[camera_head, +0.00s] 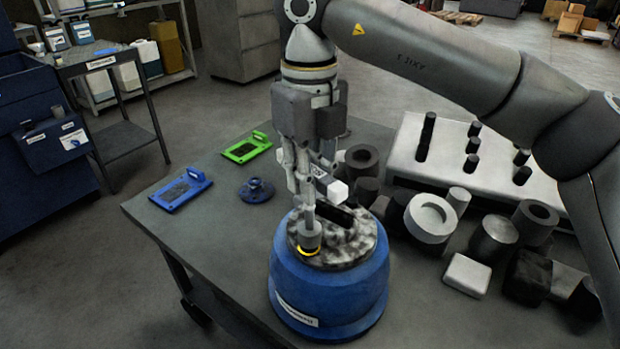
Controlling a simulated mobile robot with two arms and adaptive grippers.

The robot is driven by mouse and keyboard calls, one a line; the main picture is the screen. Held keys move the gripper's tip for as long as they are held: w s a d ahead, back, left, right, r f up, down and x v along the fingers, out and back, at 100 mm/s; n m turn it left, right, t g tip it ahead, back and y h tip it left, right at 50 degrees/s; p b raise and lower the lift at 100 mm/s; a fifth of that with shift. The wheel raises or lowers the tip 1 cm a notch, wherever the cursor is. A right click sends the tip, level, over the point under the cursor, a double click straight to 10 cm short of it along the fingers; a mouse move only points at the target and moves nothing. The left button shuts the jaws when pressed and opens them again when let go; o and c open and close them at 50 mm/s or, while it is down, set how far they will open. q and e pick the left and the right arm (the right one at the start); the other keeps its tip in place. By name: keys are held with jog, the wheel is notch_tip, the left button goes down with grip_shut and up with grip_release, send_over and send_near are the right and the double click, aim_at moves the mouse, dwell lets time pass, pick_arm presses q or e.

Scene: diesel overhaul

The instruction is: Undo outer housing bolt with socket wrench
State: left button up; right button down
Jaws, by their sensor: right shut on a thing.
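The blue housing (330,290) stands on the table with a mottled grey top plate (345,252). My right gripper (309,178) points down above the housing and is shut on the socket wrench (309,232). The wrench is upright, with its grey socket end at the left front of the top plate. A yellow ring (308,251) shows at the socket's base. The outer bolt itself is hidden under the socket, and I cannot tell how far it is seated. My left gripper is not in view.
A green tray (246,149), a blue tray (180,190) and a blue flanged part (257,190) lie left of the housing. Several grey cylinders and rings crowd the right, before a white rack (405,150) of black pins. The table's front left (215,245) is clear.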

jog(key=m, duration=0.2)
jog(key=shift+m+b, duration=0.4)
jog(key=shift+m, duration=0.7)
jog(key=shift+m+b, duration=0.55)
jog(key=shift+m, duration=0.45)
jog(key=shift+m+b, duration=0.3)
jog(key=shift+m, duration=0.7)
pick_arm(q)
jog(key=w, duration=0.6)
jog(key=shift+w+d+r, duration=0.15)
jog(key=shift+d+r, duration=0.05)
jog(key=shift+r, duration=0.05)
pick_arm(e)
jog(key=shift+m, duration=0.5)
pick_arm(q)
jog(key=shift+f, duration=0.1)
